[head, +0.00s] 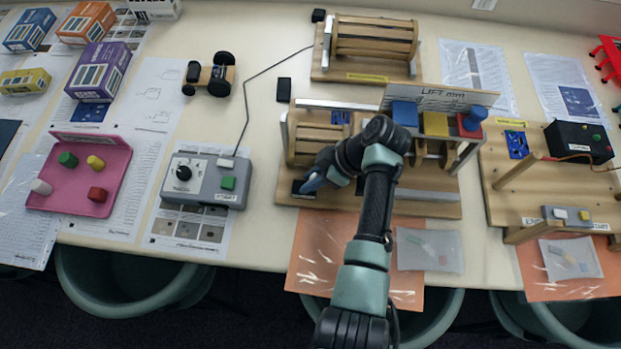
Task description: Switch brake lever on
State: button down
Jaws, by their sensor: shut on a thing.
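My gripper (312,184) is at the left front of the middle wooden rig (430,206), low over its base. It is shut on a small part there, which I take to be the brake lever; the fingers hide nearly all of it. A dark block (300,191) on the base sits right by the fingertips. The lever's angle cannot be told. My arm crosses the rig's front and covers part of it.
A grey control box (208,180) stands left. Another wooden rig (520,200) stands right.

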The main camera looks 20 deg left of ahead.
jog(key=shift+d, duration=0.1)
jog(key=c, duration=0.9)
grip_release()
jog(key=shift+c, duration=0.2)
jog(key=b+v, duration=0.2)
jog(key=v, duration=1.1)
jog(key=shift+w, duration=0.1)
